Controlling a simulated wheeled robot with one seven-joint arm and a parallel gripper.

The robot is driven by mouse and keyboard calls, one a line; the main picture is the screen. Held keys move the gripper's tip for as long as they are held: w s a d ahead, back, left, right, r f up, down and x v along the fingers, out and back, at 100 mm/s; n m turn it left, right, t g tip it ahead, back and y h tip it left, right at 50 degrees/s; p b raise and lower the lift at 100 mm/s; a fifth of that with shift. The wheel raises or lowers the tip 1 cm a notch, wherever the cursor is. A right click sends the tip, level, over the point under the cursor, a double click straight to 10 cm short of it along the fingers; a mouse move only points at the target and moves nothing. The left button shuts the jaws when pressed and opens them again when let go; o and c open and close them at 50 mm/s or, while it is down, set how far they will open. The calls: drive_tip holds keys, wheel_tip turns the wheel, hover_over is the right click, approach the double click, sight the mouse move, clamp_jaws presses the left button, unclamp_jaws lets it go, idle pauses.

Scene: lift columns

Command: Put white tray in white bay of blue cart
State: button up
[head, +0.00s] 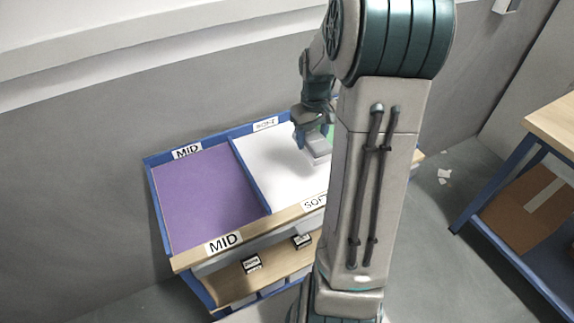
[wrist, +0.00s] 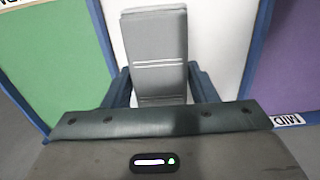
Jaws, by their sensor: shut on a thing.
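The blue cart (head: 148,178) has a purple bay (head: 205,195) on the left and a white bay (head: 262,160) beside it. A green bay shows in the wrist view (wrist: 42,60) and is mostly hidden behind my arm in the head view. My gripper (head: 312,138) is over the white bay, toward its right side. It is shut on the pale grey-white tray (head: 318,154), which also shows between the blue fingers in the wrist view (wrist: 158,45). White floor surrounds the tray there. I cannot tell whether the tray touches the bay floor.
Blue dividers (head: 250,177) separate the bays. A wooden front edge (head: 262,224) carries labels, with a lower shelf (head: 235,285) below it. A wooden-topped table (head: 555,125) with a cardboard box (head: 530,205) stands at right. A wall rises behind the cart.

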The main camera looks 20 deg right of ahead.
drive_tip(key=s+d+r+b, duration=0.1)
drive_tip(key=s+d+r, duration=0.15)
drive_tip(key=d, duration=0.25)
drive_tip(key=w+a+f, duration=0.2)
drive_tip(key=a, duration=0.1)
drive_tip(key=w+a+f+p, duration=0.1)
drive_tip(key=w+a+f, duration=0.1)
drive_tip(key=a+f, duration=0.1)
drive_tip(key=w+a+f, duration=0.2)
drive_tip(key=a, duration=0.1)
drive_tip(key=shift+w+f+p, duration=0.15)
drive_tip(key=shift+w+p, duration=0.15)
drive_tip(key=shift+f+p, duration=0.3)
drive_tip(key=shift+f, duration=1.75)
drive_tip(key=shift+f, duration=0.2)
drive_tip(key=o, duration=0.8)
drive_tip(key=shift+r, duration=0.1)
